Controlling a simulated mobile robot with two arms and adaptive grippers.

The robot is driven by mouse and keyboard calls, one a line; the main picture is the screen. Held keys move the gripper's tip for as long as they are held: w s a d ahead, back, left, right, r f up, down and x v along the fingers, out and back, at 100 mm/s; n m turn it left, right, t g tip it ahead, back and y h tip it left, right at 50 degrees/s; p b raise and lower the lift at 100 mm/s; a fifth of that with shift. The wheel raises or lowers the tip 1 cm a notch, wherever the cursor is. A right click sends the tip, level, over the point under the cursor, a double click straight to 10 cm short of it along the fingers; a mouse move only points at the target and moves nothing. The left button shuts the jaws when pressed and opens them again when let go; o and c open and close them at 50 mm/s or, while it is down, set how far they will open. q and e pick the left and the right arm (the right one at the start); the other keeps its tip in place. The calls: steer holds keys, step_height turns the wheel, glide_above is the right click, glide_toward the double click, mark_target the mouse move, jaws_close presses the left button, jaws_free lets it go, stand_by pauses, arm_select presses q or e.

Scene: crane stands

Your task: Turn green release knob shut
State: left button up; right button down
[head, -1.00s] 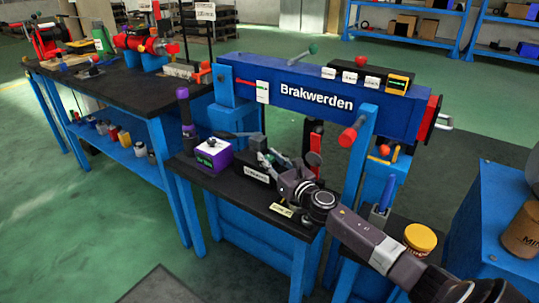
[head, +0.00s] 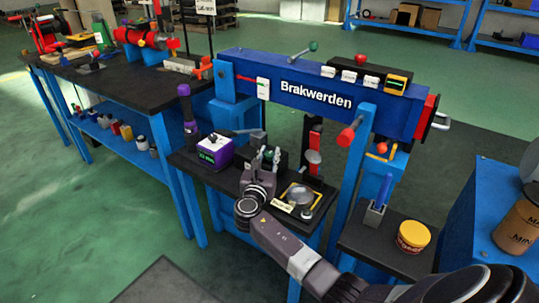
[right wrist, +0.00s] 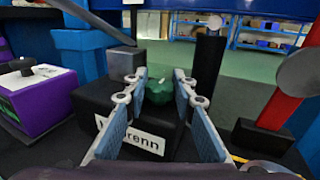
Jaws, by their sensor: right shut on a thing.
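The green release knob (right wrist: 158,92) sits on a black box with a white label (right wrist: 138,140) in the right wrist view. The label is partly hidden by a finger. My right gripper (right wrist: 160,84) has its two fingers on either side of the knob and is shut on it. In the head view, my right gripper (head: 266,158) is at the black box on the small dark table, and the gripper and wrist hide much of the box and knob. My left gripper is not in view.
A purple box (head: 214,151) stands left of the gripper, and a round-glass item (head: 300,195) lies to its right. The blue Brakwerden beam (head: 310,98) spans behind. A yellow jar (head: 413,236) stands on the right-hand stand. A red-handled post (head: 314,157) stands close behind.

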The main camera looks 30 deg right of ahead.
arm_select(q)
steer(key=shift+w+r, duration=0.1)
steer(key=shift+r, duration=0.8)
arm_select(e)
steer(key=shift+m+g+h, duration=0.7)
steer(key=shift+g, duration=0.2)
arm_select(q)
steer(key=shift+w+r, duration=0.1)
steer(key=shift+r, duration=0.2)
arm_select(e)
steer(key=c, duration=1.6)
jaws_free()
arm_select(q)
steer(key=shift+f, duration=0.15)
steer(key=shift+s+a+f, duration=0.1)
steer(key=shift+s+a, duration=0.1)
arm_select(e)
steer(key=shift+a, duration=0.1)
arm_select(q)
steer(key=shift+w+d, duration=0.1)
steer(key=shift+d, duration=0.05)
arm_select(e)
steer(key=v, duration=1.2)
